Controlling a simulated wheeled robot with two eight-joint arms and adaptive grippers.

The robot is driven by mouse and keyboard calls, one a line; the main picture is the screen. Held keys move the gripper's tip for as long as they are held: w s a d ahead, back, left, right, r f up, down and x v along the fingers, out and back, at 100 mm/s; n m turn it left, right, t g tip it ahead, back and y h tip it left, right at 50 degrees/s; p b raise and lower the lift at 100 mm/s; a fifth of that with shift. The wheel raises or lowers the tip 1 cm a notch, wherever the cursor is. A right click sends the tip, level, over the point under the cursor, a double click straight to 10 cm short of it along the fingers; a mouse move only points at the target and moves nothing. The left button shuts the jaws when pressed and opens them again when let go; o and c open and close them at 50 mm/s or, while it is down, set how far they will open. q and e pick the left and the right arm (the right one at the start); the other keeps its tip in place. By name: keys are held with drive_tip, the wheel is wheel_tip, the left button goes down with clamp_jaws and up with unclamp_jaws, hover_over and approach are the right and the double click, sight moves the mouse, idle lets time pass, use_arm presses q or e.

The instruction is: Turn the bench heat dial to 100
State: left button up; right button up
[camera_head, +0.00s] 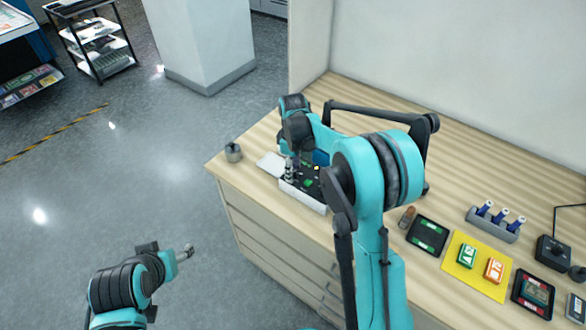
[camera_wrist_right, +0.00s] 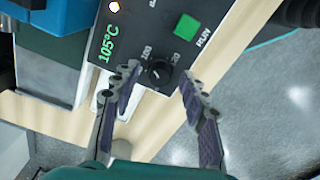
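The heat dial (camera_wrist_right: 158,72) is a small black knob on the dark panel of the bench laminator (camera_head: 304,200). A green readout (camera_wrist_right: 108,43) beside it shows 105°C. My right gripper (camera_wrist_right: 157,79) is open, with one fingertip on each side of the dial and a visible gap on both sides. In the head view the right gripper (camera_head: 290,168) is over the laminator, and the dial cannot be made out there. My left gripper (camera_head: 185,253) is low at the left, away from the bench; its fingers are unclear.
A green RUN button (camera_wrist_right: 187,27) and a lit lamp (camera_wrist_right: 114,7) are near the dial. A small grey pot (camera_head: 233,152) stands at the bench's left corner. A yellow mat (camera_head: 463,277), a black tray (camera_head: 428,236) and a rack of blue items (camera_head: 492,226) lie to the right.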

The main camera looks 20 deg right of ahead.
wheel_tip(320, 180, up, 12)
idle(0.6)
drive_tip(key=s+m+t+b, duration=0.3)
drive_tip(key=s+m+t, duration=0.15)
drive_tip(key=s, duration=0.95)
drive_tip(key=s+f+m+t+b, duration=0.2)
drive_tip(key=s+f+m, duration=0.4)
drive_tip(key=s, duration=0.5)
drive_tip(key=shift+s+f+t+b, duration=0.35)
drive_tip(key=shift+f+b, duration=0.1)
drive_tip(key=shift+f, duration=0.25)
